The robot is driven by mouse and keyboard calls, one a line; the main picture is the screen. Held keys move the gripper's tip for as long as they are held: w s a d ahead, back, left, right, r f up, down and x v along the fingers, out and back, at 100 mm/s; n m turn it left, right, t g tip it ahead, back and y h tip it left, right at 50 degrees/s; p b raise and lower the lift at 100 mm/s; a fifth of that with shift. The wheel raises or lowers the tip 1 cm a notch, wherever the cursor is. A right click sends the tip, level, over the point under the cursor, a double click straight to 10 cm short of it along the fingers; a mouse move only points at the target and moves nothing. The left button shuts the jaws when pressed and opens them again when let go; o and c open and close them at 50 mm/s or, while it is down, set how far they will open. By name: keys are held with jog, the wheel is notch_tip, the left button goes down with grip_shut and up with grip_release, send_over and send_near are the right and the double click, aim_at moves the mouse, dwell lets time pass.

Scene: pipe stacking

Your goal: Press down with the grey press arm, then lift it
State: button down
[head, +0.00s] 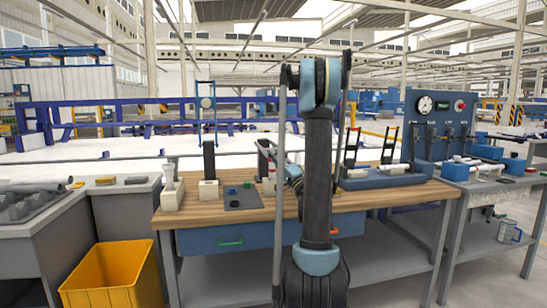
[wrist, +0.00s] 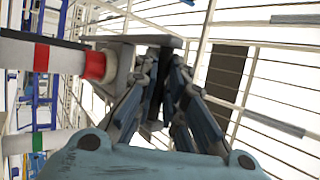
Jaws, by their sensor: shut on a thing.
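The grey press arm (head: 264,148) stands at the middle of the wooden workbench (head: 225,212), partly hidden behind my arm. A white part with a red band sits low beside it. In the wrist view, the grey press arm (wrist: 172,41) crosses between my fingertips. My gripper (wrist: 160,72) is shut on it. In the head view my gripper (head: 272,158) is small and its fingers are hard to make out.
A grey mat (head: 245,203) with small green and blue pieces lies left of my arm. White blocks stand further left, one with a black post (head: 209,155). A blue fixture (head: 362,182) sits to the right. A yellow bin (head: 112,280) stands on the floor.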

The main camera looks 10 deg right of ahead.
jog(key=c, duration=1.7)
grip_release()
jog(key=shift+w+f, duration=0.25)
jog(key=shift+o, duration=0.3)
jog(key=shift+w+d+f, duration=0.1)
jog(key=shift+w+f, duration=0.4)
jog(key=shift+w, duration=0.15)
jog(key=shift+s+r, duration=0.4)
jog(key=shift+s, duration=0.05)
jog(key=shift+s, duration=0.1)
jog(key=shift+s+f, duration=0.1)
jog(key=shift+s, duration=0.05)
jog(key=s+d, duration=0.2)
jog(key=s, duration=0.1)
jog(key=s+d, duration=0.2)
jog(key=s, duration=0.2)
jog(key=s+d, duration=0.2)
jog(key=s, duration=0.1)
jog(key=shift+s+d+f, duration=0.1)
jog(key=shift+s+f, duration=0.1)
jog(key=shift+s, duration=0.2)
